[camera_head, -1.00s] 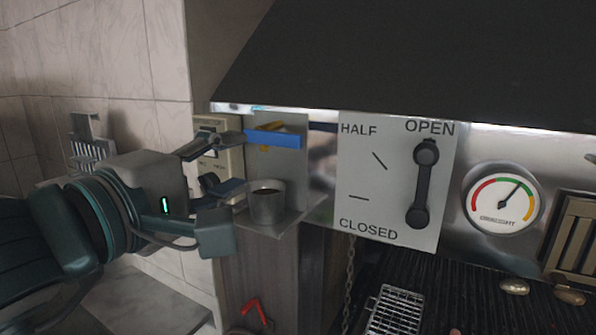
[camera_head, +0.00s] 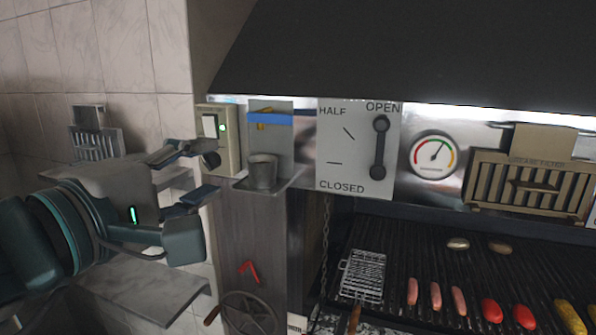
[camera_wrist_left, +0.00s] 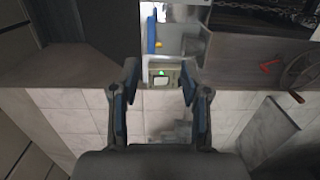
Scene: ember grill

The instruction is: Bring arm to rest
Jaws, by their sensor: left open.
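My left gripper (camera_head: 190,174) is open and empty in the head view, left of a beige switch box (camera_head: 232,158) with a lit green lamp. A gap shows between the fingertips and the box. In the left wrist view the two fingers of my left gripper (camera_wrist_left: 160,85) stand apart. The switch box (camera_wrist_left: 162,76) shows beyond them with its green light. My right gripper is in neither view.
A shelf (camera_head: 285,181) with a metal cup (camera_head: 263,172) is right of the box. Farther right are a lever plate (camera_head: 350,150), a gauge (camera_head: 432,156) and a grill (camera_head: 420,245) with food. A handwheel (camera_head: 248,315) sits below. A grey ledge (camera_head: 150,290) is at lower left.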

